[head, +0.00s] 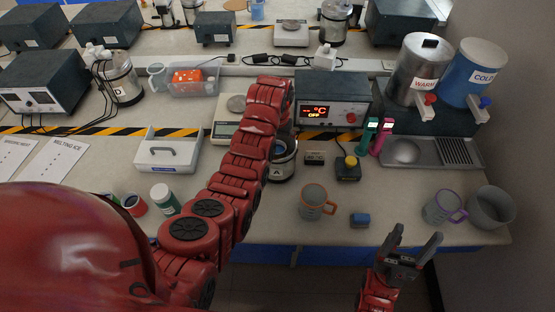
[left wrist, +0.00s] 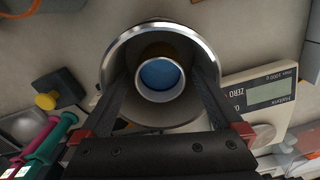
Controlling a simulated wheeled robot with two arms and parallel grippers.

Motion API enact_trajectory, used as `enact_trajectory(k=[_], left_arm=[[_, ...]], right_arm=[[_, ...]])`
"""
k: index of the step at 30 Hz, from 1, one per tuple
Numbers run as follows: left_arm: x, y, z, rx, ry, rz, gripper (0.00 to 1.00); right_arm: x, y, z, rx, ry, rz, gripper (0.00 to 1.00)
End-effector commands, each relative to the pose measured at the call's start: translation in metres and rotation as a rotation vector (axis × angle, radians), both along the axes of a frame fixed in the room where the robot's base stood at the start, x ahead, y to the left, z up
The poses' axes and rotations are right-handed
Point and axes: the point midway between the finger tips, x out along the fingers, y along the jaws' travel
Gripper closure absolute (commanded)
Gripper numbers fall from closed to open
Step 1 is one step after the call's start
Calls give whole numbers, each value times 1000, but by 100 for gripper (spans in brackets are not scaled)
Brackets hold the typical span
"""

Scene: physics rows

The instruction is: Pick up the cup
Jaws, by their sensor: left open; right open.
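A small cup (left wrist: 139,90) with a pale rim and blue inside sits within a wide metal vessel (left wrist: 111,52) in the left wrist view. In the head view this vessel, marked A (head: 283,174), stands partly behind my left arm. My left gripper (left wrist: 162,78) is open; its fingers reach into the vessel on both sides of the cup, with gaps visible. In the head view my arm hides most of it. A grey mug with an orange handle (head: 313,200) and one with a purple handle (head: 438,208) stand upright near the front edge. My right gripper (head: 408,245) is open and empty before that edge.
A scale (left wrist: 265,95) is close beside the vessel. A yellow-knobbed device (head: 348,168), a blue block (head: 360,219) and pink and green stands (head: 376,137) are to the right. A control box (head: 330,98) stands behind. A grey bowl (head: 490,208) is far right.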

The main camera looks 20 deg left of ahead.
Motion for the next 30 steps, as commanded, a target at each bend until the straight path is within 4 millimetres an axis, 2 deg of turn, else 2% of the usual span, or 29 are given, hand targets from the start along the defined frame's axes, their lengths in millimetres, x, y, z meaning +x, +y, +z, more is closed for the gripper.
enact_trajectory(k=[2, 5, 12, 22, 23, 30], left_arm=[[0, 0, -2, 0, 1, 0, 0], [-2, 0, -16, 0, 7, 1, 0], [0, 0, -43, 0, 2, 1, 0], [0, 0, -50, 0, -2, 1, 0], [0, 0, -50, 0, -1, 1, 2], [0, 0, -50, 0, -1, 1, 45]], right_arm=[[0, 0, 8, 0, -1, 0, 32], [0, 0, 15, 0, 0, 0, 32], [0, 0, 22, 0, 0, 0, 32], [0, 0, 22, 0, 0, 0, 32], [0, 0, 22, 0, -1, 0, 32], [0, 0, 22, 0, 0, 0, 32]])
